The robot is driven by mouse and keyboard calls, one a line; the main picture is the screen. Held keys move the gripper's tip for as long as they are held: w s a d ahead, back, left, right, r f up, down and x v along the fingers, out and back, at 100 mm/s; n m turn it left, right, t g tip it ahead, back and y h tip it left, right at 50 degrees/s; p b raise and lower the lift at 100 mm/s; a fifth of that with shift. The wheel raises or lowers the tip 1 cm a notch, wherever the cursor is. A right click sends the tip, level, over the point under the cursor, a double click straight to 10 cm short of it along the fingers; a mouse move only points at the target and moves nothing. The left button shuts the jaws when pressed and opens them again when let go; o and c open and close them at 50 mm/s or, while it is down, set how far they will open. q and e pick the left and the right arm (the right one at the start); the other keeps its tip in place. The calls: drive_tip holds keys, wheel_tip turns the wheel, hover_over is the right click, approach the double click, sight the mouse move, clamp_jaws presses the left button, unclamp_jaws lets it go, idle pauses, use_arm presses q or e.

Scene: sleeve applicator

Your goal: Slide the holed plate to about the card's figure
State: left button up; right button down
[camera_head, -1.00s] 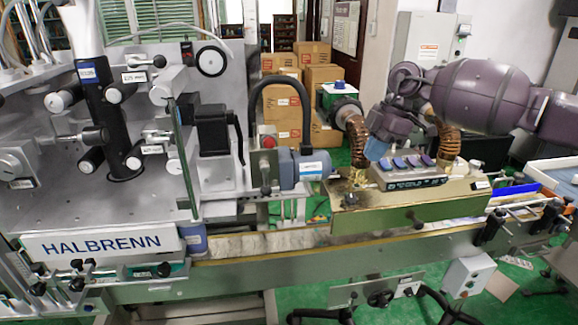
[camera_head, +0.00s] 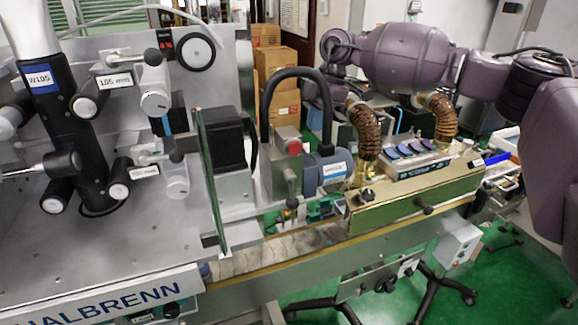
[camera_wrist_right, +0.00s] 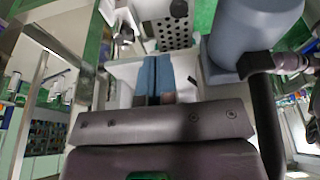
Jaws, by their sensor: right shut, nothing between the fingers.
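My right gripper (camera_wrist_right: 155,64) shows in the right wrist view as two blue fingers close together, shut and empty. In the head view its arm reaches in from the right and bends down behind the blue-grey motor, where the fingers are hidden. A pale plate with rows of dark holes (camera_wrist_right: 168,34) lies ahead of the fingertips in the right wrist view, apart from them. I cannot tell for sure if it is the task's plate. A white label reading 105 (camera_head: 115,80) and a dark tag with red figures (camera_head: 165,42) are on the machine. Which one is the card is unclear. My left gripper is not in view.
A blue-grey motor (camera_head: 328,172) and a black curved hose (camera_head: 285,78) stand close to my right arm. A brass-coloured heater housing (camera_head: 410,199) with brown ducts sits over the conveyor (camera_head: 235,262). In the wrist view a large blue-grey cylinder (camera_wrist_right: 255,30) is close at right.

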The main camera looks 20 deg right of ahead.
drive_tip(key=x, duration=0.4)
drive_tip(key=p+x, duration=0.1)
drive_tip(key=x, duration=0.3)
drive_tip(key=p+x, duration=0.1)
drive_tip(key=x, duration=0.3)
drive_tip(key=shift+d+f, duration=0.3)
drive_tip(key=shift+f, duration=0.05)
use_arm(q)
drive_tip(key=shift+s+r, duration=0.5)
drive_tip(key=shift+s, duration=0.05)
use_arm(e)
drive_tip(key=shift+f, duration=0.7)
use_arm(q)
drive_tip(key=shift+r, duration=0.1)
use_arm(e)
drive_tip(key=shift+a, duration=0.1)
